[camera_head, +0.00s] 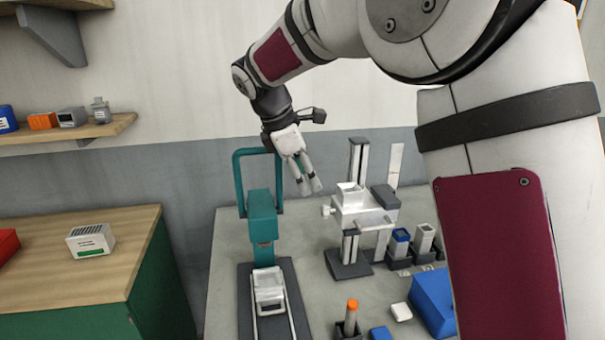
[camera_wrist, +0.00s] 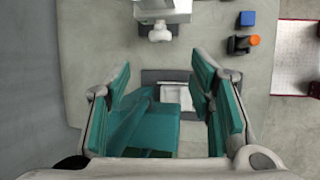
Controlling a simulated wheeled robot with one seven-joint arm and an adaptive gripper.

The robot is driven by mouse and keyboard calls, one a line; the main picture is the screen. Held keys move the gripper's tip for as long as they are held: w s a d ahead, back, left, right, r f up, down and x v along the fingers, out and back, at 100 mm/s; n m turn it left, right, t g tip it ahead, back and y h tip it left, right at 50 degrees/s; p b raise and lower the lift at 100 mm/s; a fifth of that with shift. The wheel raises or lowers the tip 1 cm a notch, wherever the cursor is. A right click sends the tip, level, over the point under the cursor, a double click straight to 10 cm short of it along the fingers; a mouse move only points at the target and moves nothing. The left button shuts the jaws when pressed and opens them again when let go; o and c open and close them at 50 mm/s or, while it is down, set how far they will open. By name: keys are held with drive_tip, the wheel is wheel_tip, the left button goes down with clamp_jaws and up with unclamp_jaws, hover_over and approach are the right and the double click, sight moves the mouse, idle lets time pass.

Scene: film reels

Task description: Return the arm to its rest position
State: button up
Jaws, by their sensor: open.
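My gripper (camera_head: 313,190) hangs from my arm above the grey table, its fingers pointing down and to the right. In the wrist view my gripper (camera_wrist: 160,92) shows its two teal-padded fingers spread apart with nothing held between them. A teal press-like device (camera_head: 262,215) stands just left of and below the gripper in the head view. Its teal body (camera_wrist: 145,125) also shows between and beyond the fingers in the wrist view. Whether the gripper touches the device is hard to tell, but they look apart.
A white machine on posts (camera_head: 362,208) stands right of the gripper. On the grey table (camera_head: 225,280) are an orange-capped item (camera_head: 351,318), a blue box (camera_head: 434,300) and small holders. A wooden-topped cabinet (camera_head: 75,285) stands left; a wall shelf (camera_head: 95,130) hangs above it.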

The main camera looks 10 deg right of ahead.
drive_tip(key=s+d+r+m+t+y, duration=0.1)
drive_tip(key=s+d+r+m, duration=0.2)
drive_tip(key=s, duration=0.5)
drive_tip(key=s+d+r+m+y, duration=0.1)
drive_tip(key=s+d+r+m, duration=0.15)
drive_tip(key=s+m, duration=0.35)
drive_tip(key=s+f+m+t+y, duration=0.2)
drive_tip(key=s+m, duration=0.6)
drive_tip(key=s, duration=1.1)
drive_tip(key=shift+f+m+y, duration=0.3)
drive_tip(key=shift+f, duration=0.65)
